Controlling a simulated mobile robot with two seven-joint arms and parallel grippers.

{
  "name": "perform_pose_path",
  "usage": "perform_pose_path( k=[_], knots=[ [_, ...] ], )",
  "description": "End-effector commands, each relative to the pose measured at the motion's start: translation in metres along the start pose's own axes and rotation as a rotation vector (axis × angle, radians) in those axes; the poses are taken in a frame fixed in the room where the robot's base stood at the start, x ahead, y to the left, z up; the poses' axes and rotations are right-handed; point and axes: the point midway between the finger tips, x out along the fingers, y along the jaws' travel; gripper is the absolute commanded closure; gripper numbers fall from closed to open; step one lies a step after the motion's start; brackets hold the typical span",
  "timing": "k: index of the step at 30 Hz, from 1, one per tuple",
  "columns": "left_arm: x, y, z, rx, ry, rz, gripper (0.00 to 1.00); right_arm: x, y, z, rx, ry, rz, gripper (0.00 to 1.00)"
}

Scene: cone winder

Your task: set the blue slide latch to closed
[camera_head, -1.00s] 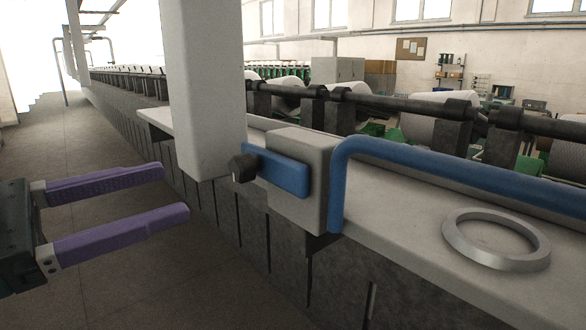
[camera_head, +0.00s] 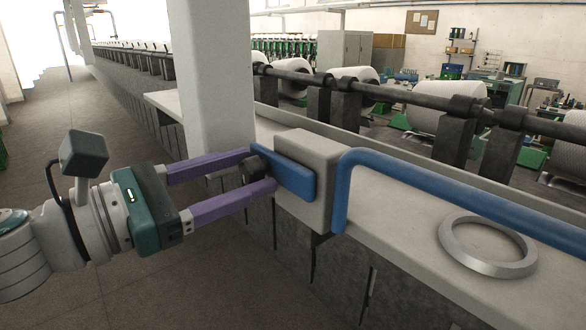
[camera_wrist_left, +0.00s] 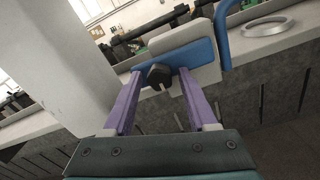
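The blue slide latch (camera_head: 295,179) is a flat blue plate on the front of a pale grey block (camera_head: 318,172) at the bench edge. Its black knob (camera_head: 248,169) sticks out at the plate's left end. My left gripper (camera_head: 262,170) has purple fingers, which reach to the latch with one on each side of the knob. In the left wrist view the knob (camera_wrist_left: 159,76) sits between the open fingertips, with a gap visible on both sides. The blue plate (camera_wrist_left: 196,52) extends right from it. My right gripper is not in view.
A pale column (camera_head: 212,85) stands just behind and left of the latch. A blue rail (camera_head: 430,190) bends up beside the block. A grey ring (camera_head: 488,262) lies on the bench at right.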

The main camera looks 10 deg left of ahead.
Motion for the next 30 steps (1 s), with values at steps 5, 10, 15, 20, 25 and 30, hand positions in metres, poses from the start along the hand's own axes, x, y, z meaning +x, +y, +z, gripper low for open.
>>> perform_pose_path(
  k=[5,10,15,20,25,30],
  knots=[
    [-0.0003,0.0001,0.0,0.0,0.0,0.0,0.64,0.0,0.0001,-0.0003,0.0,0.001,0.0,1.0],
    [-0.0004,0.0001,0.0,0.0,0.0,0.0,0.83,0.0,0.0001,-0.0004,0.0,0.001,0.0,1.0],
    [-0.0004,0.0001,0.0,0.0,0.0,0.0,1.0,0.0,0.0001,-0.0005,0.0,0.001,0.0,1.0],
    [-0.0004,0.0001,0.0001,0.0,0.0,0.0,1.0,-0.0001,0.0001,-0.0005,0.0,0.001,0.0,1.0],
    [-0.0004,0.0002,0.0001,0.0,0.0,0.0,1.0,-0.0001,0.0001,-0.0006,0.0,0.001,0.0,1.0],
    [-0.0004,0.0002,0.0001,0.0,0.0,0.0,1.0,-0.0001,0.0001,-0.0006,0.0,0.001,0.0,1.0]
  ],
)
